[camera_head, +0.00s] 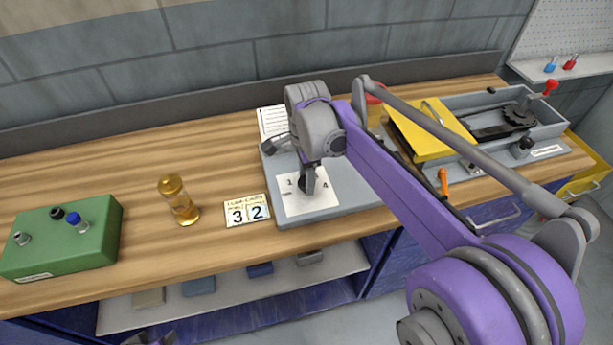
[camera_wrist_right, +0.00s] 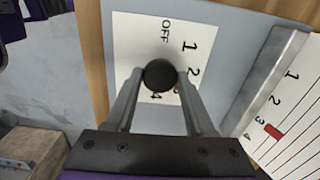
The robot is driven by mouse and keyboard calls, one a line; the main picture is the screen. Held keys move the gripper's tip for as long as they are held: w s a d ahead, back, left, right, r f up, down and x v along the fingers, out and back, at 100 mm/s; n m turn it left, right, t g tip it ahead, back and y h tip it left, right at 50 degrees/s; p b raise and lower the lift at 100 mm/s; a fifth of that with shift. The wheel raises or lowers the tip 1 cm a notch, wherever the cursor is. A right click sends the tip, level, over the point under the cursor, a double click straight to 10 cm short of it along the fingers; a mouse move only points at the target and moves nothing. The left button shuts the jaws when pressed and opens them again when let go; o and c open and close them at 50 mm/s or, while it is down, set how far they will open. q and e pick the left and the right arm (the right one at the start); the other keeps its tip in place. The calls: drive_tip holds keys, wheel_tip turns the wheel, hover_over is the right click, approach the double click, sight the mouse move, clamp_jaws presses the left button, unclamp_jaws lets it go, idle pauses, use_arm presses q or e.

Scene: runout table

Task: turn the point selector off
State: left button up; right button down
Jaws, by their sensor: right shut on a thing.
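The point selector is a round black knob (camera_wrist_right: 160,76) on a white dial card (camera_wrist_right: 135,40) marked OFF, 1, 2 and 4, with the 3 mostly hidden. The card lies on a grey box (camera_head: 335,204) in the head view. My right gripper (camera_head: 308,182) reaches down over the box, and its two fingers are shut on the knob from either side. A small red spot shows at the knob's edge, between the 2 and the 4. My left gripper (camera_head: 150,339) shows only as a dark piece at the bottom edge.
A lined card numbered 1 to 4 with a red mark (camera_wrist_right: 273,131) stands beyond a grey bar. A yellow-lidded machine (camera_head: 424,128) is right of the box.

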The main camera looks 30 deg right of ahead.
drive_tip(key=n, duration=0.7)
drive_tip(key=shift+p, duration=0.3)
drive_tip(key=n, duration=1.2)
drive_tip(key=shift+n+p, duration=0.3)
drive_tip(key=shift+p, duration=0.05)
drive_tip(key=n, duration=0.6)
drive_tip(key=shift+n, duration=0.3)
drive_tip(key=shift+c, duration=1.3)
unclamp_jaws()
drive_tip(key=shift+r, duration=0.1)
